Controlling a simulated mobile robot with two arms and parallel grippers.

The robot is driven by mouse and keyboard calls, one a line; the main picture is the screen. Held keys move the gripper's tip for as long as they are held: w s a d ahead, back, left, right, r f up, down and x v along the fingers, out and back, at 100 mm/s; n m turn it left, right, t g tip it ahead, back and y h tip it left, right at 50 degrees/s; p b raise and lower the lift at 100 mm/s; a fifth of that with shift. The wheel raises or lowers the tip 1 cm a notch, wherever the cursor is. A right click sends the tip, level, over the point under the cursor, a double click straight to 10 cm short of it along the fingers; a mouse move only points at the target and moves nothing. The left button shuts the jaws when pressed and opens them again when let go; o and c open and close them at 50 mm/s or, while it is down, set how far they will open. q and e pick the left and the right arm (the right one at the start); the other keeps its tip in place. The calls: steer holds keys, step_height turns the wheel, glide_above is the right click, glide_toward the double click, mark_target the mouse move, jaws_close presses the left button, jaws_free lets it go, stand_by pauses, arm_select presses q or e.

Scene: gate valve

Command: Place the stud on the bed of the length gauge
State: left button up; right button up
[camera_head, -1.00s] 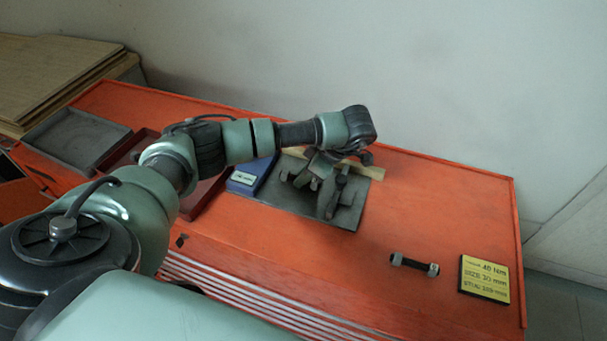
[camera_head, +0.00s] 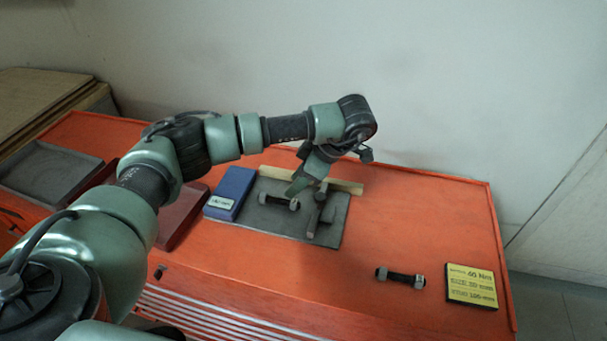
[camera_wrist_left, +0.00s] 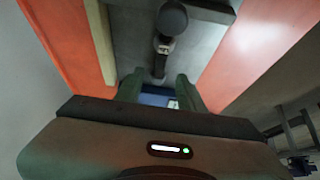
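A dark stud with pale ends (camera_head: 278,200) lies on the grey plate (camera_head: 270,223), left of a dark T-shaped fixture (camera_head: 318,208) that may be the length gauge. My left gripper (camera_head: 298,184) points down over this plate, close beside the right end of that stud; contact cannot be told. In the left wrist view its two green fingers (camera_wrist_left: 158,92) stand apart, with a gap between them and no stud visible there. A dark rod with a round head (camera_wrist_left: 165,45) shows beyond them. A second stud (camera_head: 400,278) lies on the orange top at the right. My right gripper is not in view.
A blue box (camera_head: 230,192) stands at the plate's left edge and a pale wooden strip (camera_head: 342,186) behind it. A red tray (camera_head: 183,218) and grey tray (camera_head: 48,172) are further left. A yellow card (camera_head: 471,285) lies at right. The orange top (camera_head: 420,215) is clear between.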

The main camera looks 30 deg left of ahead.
arm_select(q)
steer(key=v, duration=0.4)
steer(key=shift+r, duration=0.1)
stand_by(0.4)
